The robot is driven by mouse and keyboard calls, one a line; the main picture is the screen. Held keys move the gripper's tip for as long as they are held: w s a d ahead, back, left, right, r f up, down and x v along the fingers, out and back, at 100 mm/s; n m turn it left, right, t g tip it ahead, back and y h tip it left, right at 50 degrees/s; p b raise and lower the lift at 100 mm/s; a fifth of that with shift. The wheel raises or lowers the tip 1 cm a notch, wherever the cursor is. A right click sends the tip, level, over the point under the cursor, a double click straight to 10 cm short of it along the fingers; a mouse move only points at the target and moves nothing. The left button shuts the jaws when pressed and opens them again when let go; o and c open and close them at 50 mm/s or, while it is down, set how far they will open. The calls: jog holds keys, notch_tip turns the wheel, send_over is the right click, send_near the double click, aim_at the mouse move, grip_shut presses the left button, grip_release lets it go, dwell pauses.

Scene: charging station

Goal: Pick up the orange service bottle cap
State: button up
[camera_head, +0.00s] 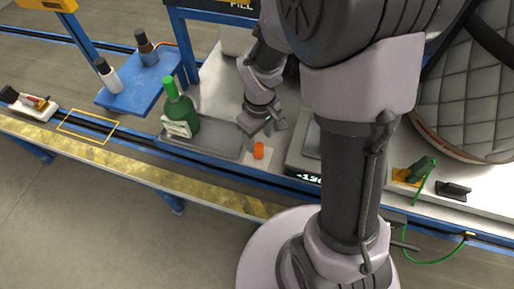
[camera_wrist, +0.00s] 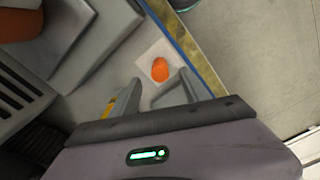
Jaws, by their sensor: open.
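The orange service bottle cap (camera_head: 259,150) stands on the workbench to the right of the grey tray holding the green bottle. In the wrist view the cap (camera_wrist: 160,70) sits on a pale square patch (camera_wrist: 150,55), beyond my fingertips and roughly between their lines. My gripper (camera_head: 262,124) is above and slightly behind the cap in the head view. Its two fingers (camera_wrist: 155,82) are apart, with nothing between them. The cap is not touched.
A green bottle (camera_head: 180,112) stands on the grey tray (camera_head: 222,142) to the left. A scale with a lit display (camera_head: 309,177) is close on the right. A blue stand (camera_head: 142,95) holds two bottles further left. The bench's yellow-striped front edge (camera_head: 150,175) runs nearby.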

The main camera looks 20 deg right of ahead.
aim_at(259, 146)
notch_tip(259, 146, down, 6)
jog(key=b, duration=0.3)
jog(key=shift+w+r, duration=0.1)
jog(key=shift+w, duration=0.05)
jog(key=shift+r, duration=0.2)
jog(key=shift+c, duration=0.6)
grip_shut()
